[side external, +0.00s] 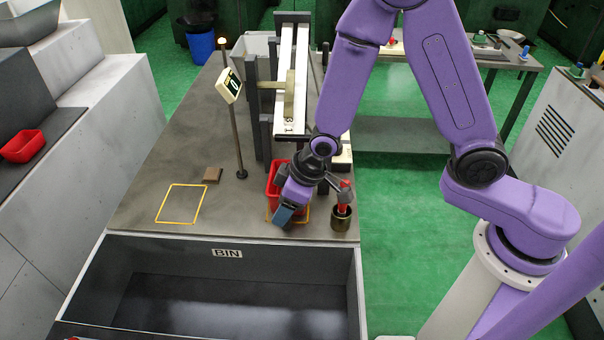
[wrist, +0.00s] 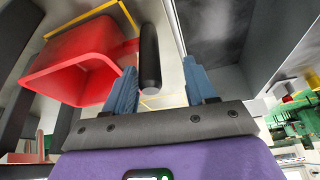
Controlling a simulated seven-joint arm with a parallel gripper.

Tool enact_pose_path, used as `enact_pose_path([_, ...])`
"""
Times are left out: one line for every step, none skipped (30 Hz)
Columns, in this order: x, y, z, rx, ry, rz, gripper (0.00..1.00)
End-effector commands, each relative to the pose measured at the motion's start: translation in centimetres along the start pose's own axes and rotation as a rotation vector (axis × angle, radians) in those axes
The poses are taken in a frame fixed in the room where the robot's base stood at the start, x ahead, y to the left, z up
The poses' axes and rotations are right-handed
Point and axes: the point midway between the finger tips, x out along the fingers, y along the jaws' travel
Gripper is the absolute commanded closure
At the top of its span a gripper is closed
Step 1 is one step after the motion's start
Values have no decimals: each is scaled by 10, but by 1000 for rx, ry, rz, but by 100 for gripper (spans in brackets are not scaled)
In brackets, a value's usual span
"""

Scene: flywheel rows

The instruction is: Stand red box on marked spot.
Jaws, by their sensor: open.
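A red open-topped box (side external: 272,186) stands on the grey bench near its front right corner, partly hidden behind my gripper (side external: 285,213). In the wrist view the red box (wrist: 72,62) is at upper left, beside the left finger and outside the jaws. My gripper (wrist: 164,80) is open, with its blue fingers apart. One yellow outlined spot (side external: 163,219) is empty on the bench at left. Another yellow outline (side external: 305,221) shows partly around the gripper and box.
A dark cup (side external: 341,219) holding a red item stands right of my gripper. A post with a display (side external: 231,87) and a small brown block (side external: 212,175) are behind. The deep bin (side external: 226,253) lies in front. Another red box (side external: 22,146) sits far left.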

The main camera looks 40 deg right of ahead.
Motion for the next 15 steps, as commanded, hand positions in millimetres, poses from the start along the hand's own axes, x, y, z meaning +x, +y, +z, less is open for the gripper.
enact_pose_path([-5, 0, 0, 0, 2, 0, 44])
enact_pose_path([-9, 0, -1, 0, 3, 0, 44])
enact_pose_path([-13, 0, -1, 0, 4, 0, 44])
enact_pose_path([-17, 0, -1, 0, 4, 0, 44])
enact_pose_path([-21, 0, -1, 0, 4, 0, 44])
enact_pose_path([-26, 0, 0, -1, 4, 0, 44])
enact_pose_path([-30, 0, -1, -1, 4, 0, 44])
enact_pose_path([-34, 0, -1, -1, 5, 0, 44])
enact_pose_path([-39, 0, -1, -1, 4, 0, 44])
enact_pose_path([-43, 0, -1, -1, 5, 0, 44])
enact_pose_path([-46, 0, -1, 0, 4, 0, 44])
enact_pose_path([-51, 0, -1, 1, 5, 0, 44])
enact_pose_path([-55, 0, 0, 0, 4, 0, 44])
enact_pose_path([-59, 0, -1, 0, 5, 0, 44])
enact_pose_path([-64, 0, -1, 0, 5, 0, 44])
